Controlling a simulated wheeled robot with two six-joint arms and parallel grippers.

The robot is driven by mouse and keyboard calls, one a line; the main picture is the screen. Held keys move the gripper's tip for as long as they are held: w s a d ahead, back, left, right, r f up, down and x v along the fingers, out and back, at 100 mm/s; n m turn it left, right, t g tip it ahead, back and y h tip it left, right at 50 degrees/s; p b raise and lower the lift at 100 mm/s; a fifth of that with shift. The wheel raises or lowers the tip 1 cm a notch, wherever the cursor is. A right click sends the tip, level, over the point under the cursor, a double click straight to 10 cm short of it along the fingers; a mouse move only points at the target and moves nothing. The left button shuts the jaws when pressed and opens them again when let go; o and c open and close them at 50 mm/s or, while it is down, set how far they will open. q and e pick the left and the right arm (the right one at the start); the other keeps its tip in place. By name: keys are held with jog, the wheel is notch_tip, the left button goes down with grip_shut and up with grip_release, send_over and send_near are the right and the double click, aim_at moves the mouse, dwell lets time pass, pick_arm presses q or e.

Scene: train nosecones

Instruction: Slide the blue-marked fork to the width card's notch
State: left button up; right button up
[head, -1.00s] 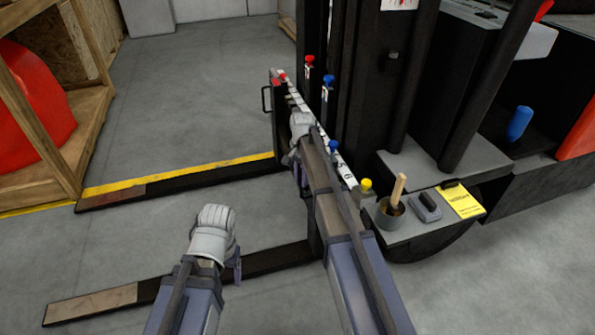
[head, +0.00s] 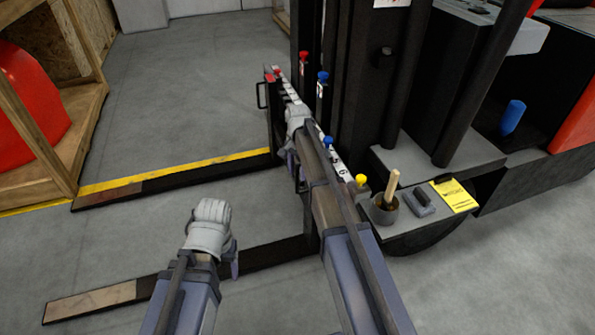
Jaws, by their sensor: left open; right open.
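The nearer fork (head: 95,302) is long and black with a worn brown tip. A blue knob (head: 328,141) stands on the carriage above its heel, which my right arm partly hides. A white numbered scale (head: 343,178) runs along the carriage top. The yellow card (head: 453,195) lies on the grey step at the right; its print is too small to read, and I cannot tell if it is the width card. My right gripper (head: 296,117) is open at the carriage, between the forks; whether it touches is unclear. My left gripper (head: 210,222) is open and empty above the nearer fork.
The farther fork (head: 180,178) lies beside a yellow floor line. A red knob (head: 277,74) marks the carriage's far end, a yellow knob (head: 361,181) its near end. A cup with a brush (head: 385,212) stands on the step. A wooden crate (head: 85,110) is at left. Floor between forks is clear.

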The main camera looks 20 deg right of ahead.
notch_tip(320, 180, up, 7)
jog(key=p, duration=0.6)
jog(key=shift+f, duration=0.15)
jog(key=shift+f, duration=0.1)
jog(key=s+a+n, duration=0.5)
jog(key=s, duration=0.5)
jog(key=s+a+n+h, duration=0.1)
jog(key=s+a+n, duration=0.45)
jog(key=s, duration=0.45)
jog(key=s+a+n, duration=0.4)
jog(key=s+a, duration=0.2)
jog(key=s, duration=0.5)
notch_tip(320, 180, up, 30)
jog(key=p, duration=2.9)
jog(key=shift+w+a+p, duration=0.15)
jog(key=shift+w+p, duration=0.2)
jog(key=shift+w, duration=0.05)
